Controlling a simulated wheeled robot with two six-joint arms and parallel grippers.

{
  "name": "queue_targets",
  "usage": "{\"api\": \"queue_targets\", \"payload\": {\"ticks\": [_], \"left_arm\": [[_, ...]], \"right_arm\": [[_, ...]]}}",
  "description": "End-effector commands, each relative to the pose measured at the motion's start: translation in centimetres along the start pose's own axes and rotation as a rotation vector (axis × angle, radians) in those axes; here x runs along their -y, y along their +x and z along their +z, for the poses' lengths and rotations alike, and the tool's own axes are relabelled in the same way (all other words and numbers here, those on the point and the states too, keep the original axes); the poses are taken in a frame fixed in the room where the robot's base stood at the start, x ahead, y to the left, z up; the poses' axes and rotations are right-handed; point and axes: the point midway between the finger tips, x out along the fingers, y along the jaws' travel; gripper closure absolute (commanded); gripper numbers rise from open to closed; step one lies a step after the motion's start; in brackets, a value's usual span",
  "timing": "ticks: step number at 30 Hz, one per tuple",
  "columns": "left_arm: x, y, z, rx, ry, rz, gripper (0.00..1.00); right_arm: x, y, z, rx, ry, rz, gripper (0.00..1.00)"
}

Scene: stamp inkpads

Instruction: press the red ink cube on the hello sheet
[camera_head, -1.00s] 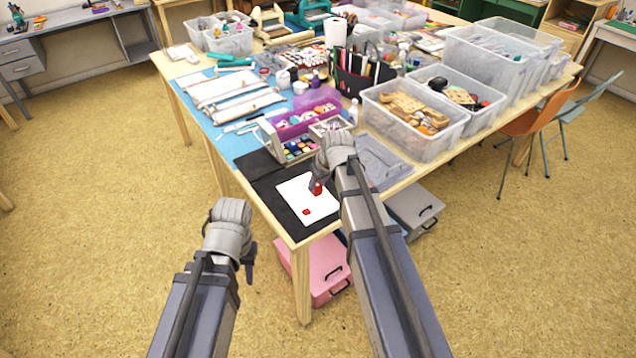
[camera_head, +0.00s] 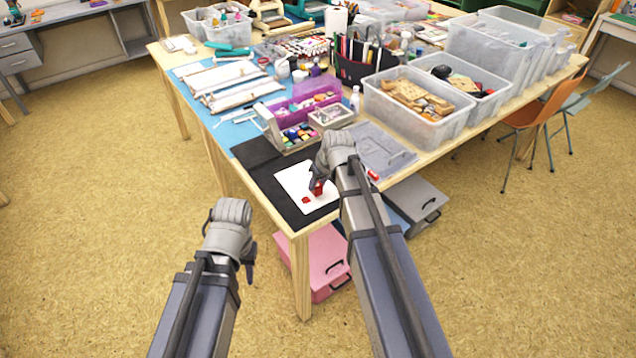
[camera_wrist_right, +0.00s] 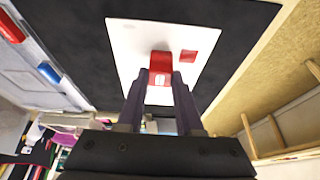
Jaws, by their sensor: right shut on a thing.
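The white hello sheet (camera_head: 292,180) lies on a black mat at the table's near corner. A flat red square (camera_head: 306,200) is on the sheet; it also shows in the right wrist view (camera_wrist_right: 188,56). My right gripper (camera_head: 314,184) is over the sheet, shut on the red ink cube (camera_head: 319,189). In the right wrist view the red cube (camera_wrist_right: 160,62) is between the two fingertips, beside the red square. I cannot tell whether the cube touches the sheet. No lettering is readable on the sheet. My left gripper (camera_head: 249,265) hangs off the table, its fingers unclear.
The black mat (camera_head: 262,170) surrounds the sheet. A compartment box with colourful pads (camera_head: 298,133) stands behind, and a grey lid (camera_head: 385,152) lies to the right. Clear bins (camera_head: 415,128) stand further right. A pink box (camera_head: 325,262) is under the table.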

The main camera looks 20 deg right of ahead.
Motion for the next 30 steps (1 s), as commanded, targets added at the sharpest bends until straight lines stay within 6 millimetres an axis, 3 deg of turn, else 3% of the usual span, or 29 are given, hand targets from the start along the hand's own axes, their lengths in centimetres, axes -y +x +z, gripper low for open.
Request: {"api": "queue_targets", "payload": {"ticks": [30], "left_arm": [[-0.06, 0.6, -0.03, 0.0, 0.0, 0.0, 0.63]], "right_arm": [[0.0, 0.56, 0.23, 0.0, 0.0, 0.0, 1.0]]}}
